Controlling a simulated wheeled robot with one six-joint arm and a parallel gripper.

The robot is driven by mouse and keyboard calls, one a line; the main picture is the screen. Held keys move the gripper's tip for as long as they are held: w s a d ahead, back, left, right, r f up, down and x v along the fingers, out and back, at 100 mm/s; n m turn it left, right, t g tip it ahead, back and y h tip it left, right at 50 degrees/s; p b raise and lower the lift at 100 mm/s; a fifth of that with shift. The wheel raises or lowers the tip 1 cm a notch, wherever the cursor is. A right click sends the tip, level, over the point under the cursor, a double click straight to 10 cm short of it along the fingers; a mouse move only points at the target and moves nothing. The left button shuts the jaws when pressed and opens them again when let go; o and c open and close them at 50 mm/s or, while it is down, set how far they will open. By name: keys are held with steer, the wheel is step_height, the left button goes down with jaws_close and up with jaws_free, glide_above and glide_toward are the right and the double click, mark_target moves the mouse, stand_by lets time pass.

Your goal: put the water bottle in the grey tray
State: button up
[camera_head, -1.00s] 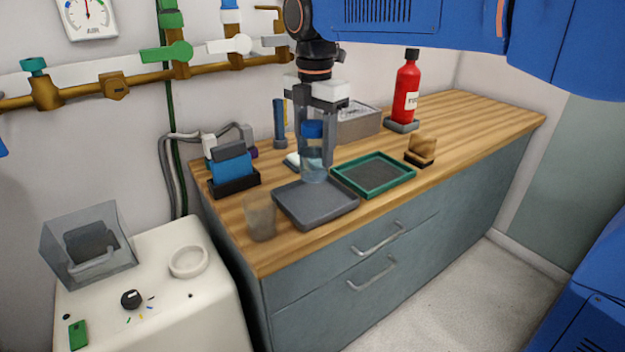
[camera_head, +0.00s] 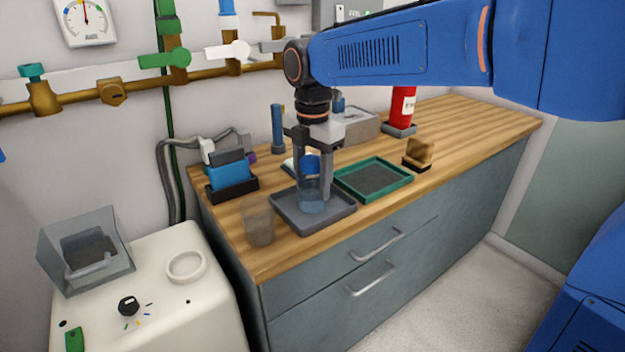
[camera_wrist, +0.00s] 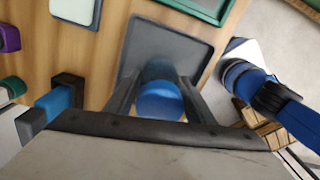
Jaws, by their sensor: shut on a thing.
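The water bottle (camera_head: 311,196) is clear with a blue cap and stands upright between my fingers. My gripper (camera_head: 313,187) points straight down and is shut on it. The bottle is over the grey tray (camera_head: 333,220), within its rim in the head view; I cannot tell whether its base touches the tray floor. In the wrist view the blue cap (camera_wrist: 160,103) shows between my two fingers, with the grey tray (camera_wrist: 190,45) beneath and beyond it. The bottle's lower part is mostly hidden there.
A clear cup (camera_head: 258,222) stands just left of the grey tray. A green-rimmed tray (camera_head: 403,182) lies close on its right. A black holder with blue items (camera_head: 231,183), a brown block (camera_head: 419,153) and a red bottle (camera_head: 402,106) stand around. The counter's back right is clear.

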steer(key=o, duration=1.2)
step_height(320, 180, up, 12)
steer(key=shift+r, duration=0.1)
steer(key=shift+d, duration=0.1)
steer(key=s+d+f+m+t, duration=0.1)
steer(key=s+d+f+m, duration=0.35)
steer(key=d+m, duration=0.35)
steer(key=s+d+f+m+t, duration=0.1)
steer(key=s+d+f+m, duration=0.4)
steer(key=d, duration=0.5)
steer(key=shift+s+d+f+m+t, duration=0.45)
steer(key=shift+s+d+f+m, duration=1.1)
steer(key=shift+s+f+m, duration=0.65)
steer(key=shift+s+d+f+m+t, duration=0.5)
steer(key=shift+s+d+f+m, duration=1.25)
steer(key=shift+m, duration=0.7)
steer(key=shift+s+d+f+m+t, duration=0.45)
steer(key=shift+s+d+f+m, duration=0.9)
steer(key=shift+s+f+m, duration=0.9)
